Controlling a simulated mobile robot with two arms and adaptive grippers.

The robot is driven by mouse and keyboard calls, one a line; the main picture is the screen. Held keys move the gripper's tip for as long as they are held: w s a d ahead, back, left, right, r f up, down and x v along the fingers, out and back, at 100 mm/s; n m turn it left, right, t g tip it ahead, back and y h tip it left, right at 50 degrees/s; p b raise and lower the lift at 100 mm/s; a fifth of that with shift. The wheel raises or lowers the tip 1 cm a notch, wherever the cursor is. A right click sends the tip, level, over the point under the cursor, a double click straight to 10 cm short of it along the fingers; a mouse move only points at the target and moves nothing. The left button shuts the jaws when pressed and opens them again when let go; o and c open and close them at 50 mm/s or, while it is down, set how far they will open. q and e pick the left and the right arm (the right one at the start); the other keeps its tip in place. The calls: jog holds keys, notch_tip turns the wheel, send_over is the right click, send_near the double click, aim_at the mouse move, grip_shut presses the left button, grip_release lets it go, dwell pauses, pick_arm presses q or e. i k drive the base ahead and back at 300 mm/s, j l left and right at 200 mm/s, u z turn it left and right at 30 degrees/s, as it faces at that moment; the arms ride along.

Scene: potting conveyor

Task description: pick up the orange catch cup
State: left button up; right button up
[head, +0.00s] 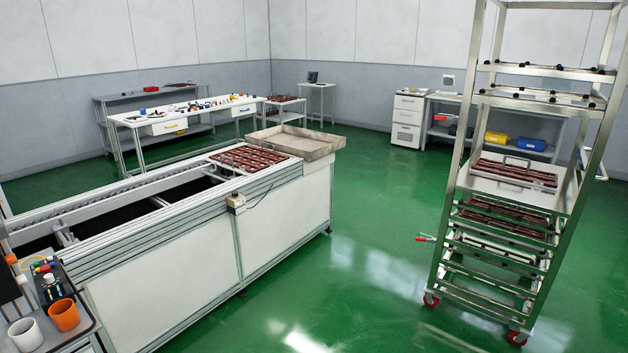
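The orange catch cup (64,315) stands upright on a small grey side shelf (84,332) at the lower left of the head view. Its open top faces up and looks empty. A white cup (27,336) stands just left of it, very close. Neither of my grippers shows in this view, and nothing is touching the orange cup.
A dark control box (50,286) with coloured knobs sits behind the cups. The long conveyor (165,277) stands right of the shelf, with a brown tray (250,158) at its far end. A wheeled rack (525,200) stands at right. Green floor between is clear.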

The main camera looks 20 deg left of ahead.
aim_at(65, 315)
jog(key=i+u, duration=0.55)
jog(key=u, duration=0.2)
jog(key=i+l+u, duration=0.2)
jog(key=u, duration=0.2)
jog(key=i+l, duration=0.05)
